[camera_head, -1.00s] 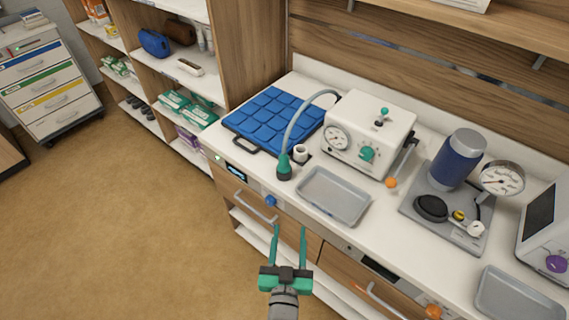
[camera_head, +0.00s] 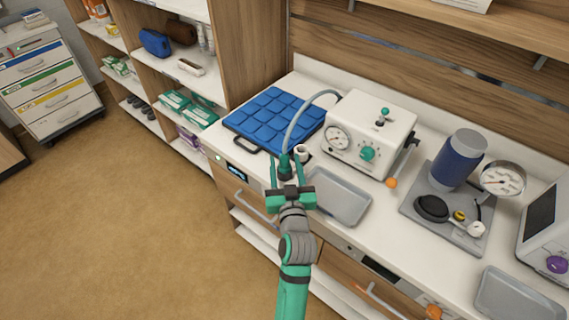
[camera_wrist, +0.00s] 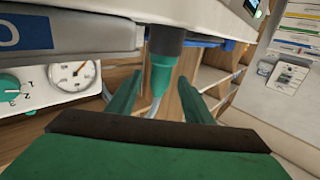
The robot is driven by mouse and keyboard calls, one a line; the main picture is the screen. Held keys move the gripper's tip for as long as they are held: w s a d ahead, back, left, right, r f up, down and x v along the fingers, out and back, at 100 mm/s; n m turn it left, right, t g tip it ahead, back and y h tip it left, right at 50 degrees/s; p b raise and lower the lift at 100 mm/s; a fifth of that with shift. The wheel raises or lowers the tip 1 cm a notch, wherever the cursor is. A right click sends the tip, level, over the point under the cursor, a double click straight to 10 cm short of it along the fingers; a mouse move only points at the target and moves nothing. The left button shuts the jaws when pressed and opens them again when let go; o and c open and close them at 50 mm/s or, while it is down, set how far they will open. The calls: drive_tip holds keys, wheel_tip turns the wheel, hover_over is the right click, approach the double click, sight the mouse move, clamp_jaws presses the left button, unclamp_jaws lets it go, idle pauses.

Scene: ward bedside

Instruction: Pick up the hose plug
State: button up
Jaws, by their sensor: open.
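The hose plug (camera_head: 285,166) is a dark green piece with a grey end at the end of a grey hose (camera_head: 296,125) from the white pump box (camera_head: 358,142). In the head view it stands at the counter's front edge, partly hidden by my gripper (camera_head: 286,160). My gripper is open, with one green finger on each side of the plug. In the wrist view the plug (camera_wrist: 162,72) shows between the two fingers, with gaps beside it, so no grip shows.
A grey tray (camera_head: 345,207) lies close to the right of my gripper. A blue padded mat (camera_head: 262,118) lies behind on the left. The gauge plate (camera_head: 415,213) is further right.

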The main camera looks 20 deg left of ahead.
drive_tip(key=shift+x, duration=3.15)
drive_tip(key=shift+s+r, duration=0.1)
drive_tip(key=shift+c, duration=0.6)
drive_tip(key=c, duration=1)
